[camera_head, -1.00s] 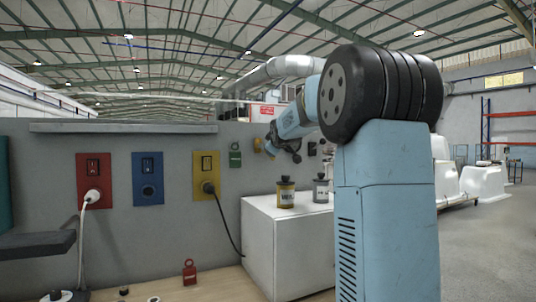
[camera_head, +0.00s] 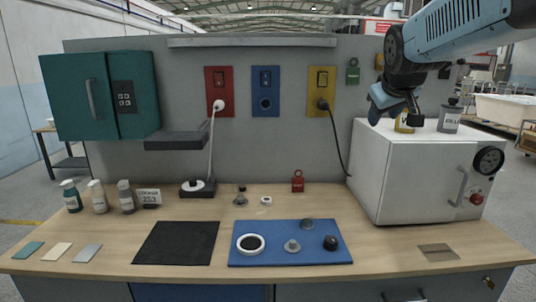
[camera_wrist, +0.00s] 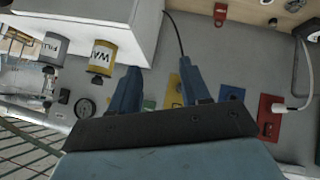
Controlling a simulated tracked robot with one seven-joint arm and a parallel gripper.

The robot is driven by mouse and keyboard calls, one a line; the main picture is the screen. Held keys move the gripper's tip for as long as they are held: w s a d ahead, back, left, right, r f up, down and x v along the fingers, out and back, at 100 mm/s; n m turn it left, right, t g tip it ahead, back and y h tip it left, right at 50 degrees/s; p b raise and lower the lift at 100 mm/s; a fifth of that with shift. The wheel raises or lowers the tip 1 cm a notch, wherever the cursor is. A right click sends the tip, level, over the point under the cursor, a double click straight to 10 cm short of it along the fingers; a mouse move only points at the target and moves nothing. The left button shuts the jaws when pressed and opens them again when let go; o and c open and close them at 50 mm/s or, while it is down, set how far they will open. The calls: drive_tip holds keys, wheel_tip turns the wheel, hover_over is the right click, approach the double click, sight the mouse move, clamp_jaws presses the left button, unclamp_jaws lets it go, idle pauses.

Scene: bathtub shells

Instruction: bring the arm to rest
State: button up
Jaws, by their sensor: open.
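My arm reaches in from the upper right in the head view. My gripper (camera_head: 388,104) hangs in front of the grey back panel, at the left end of the white cabinet's top. In the wrist view my gripper (camera_wrist: 158,80) shows two blue fingers spread apart with nothing between them. The wrist view is upside down. A yellow can (camera_head: 404,124), partly hidden behind the gripper in the head view, stands on the white cabinet (camera_head: 372,175); it also shows in the wrist view (camera_wrist: 102,57). I cannot tell the exact gap between gripper and can.
A grey bottle (camera_head: 449,119) stands on the cabinet too. Red (camera_head: 219,80), blue (camera_head: 265,78) and yellow (camera_head: 320,95) socket plates sit on the panel; white and black cables hang from two. The bench (camera_head: 390,262) holds a blue mat (camera_head: 270,257) with small parts and several bottles at left.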

drive_tip(key=s+a+f+m+g+y, duration=0.1)
drive_tip(key=s+a+f, duration=0.1)
drive_tip(key=s+f, duration=0.4)
drive_tip(key=s+a+f+m+g+y, duration=0.1)
drive_tip(key=s+f, duration=0.5)
drive_tip(key=s, duration=0.8)
drive_tip(key=shift+s+a+f+m+g, duration=0.35)
drive_tip(key=shift+a+g, duration=0.25)
drive_tip(key=shift+g, duration=0.2)
drive_tip(key=shift+w, duration=0.1)
